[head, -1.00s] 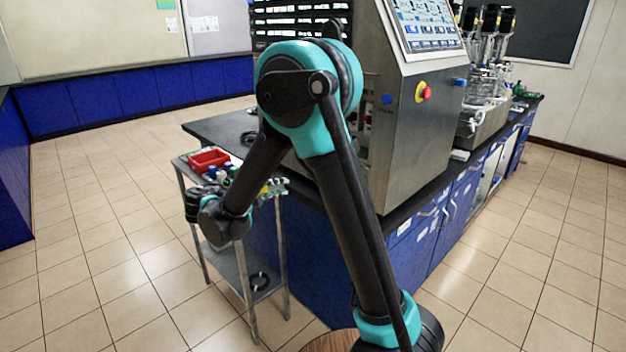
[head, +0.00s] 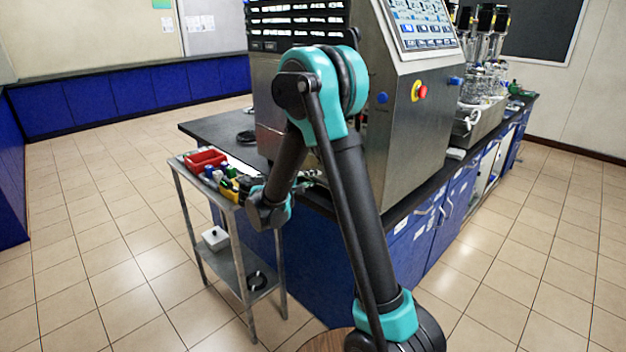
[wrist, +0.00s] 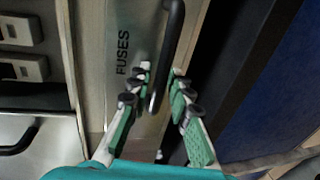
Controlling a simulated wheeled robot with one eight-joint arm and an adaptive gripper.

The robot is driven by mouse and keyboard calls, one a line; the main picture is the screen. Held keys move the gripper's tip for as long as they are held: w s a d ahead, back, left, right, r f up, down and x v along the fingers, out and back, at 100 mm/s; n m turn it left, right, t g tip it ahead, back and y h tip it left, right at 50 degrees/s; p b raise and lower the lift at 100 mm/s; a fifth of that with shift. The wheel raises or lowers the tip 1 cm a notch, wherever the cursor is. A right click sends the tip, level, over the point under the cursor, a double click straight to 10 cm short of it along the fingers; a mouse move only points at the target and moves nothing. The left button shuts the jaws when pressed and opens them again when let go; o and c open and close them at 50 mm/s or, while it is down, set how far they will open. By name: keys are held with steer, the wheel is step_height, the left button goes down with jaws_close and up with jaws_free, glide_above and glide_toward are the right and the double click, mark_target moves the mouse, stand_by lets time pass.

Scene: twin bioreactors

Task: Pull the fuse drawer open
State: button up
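In the wrist view, the fuse drawer (wrist: 112,28) shows a pale metal front with the word FUSES. A black bar handle (wrist: 169,45) stands out from it. My gripper (wrist: 160,74) is open, with green-padded fingers on either side of the handle's lower part. A gap shows between each finger and the bar; whether the fingertips reach past the bar in depth I cannot tell. In the head view, my arm hides the gripper and the drawer front by the steel cabinet (head: 410,135).
A metal cart (head: 232,262) with a red bin (head: 205,160) and small bottles stands left of my forearm. The dark bench top (head: 215,128) runs under the cabinet. In the wrist view, pale switch-like blocks (wrist: 22,68) and another black handle (wrist: 18,138) lie to the left.

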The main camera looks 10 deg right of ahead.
steer(key=shift+c, duration=0.6)
jaws_close()
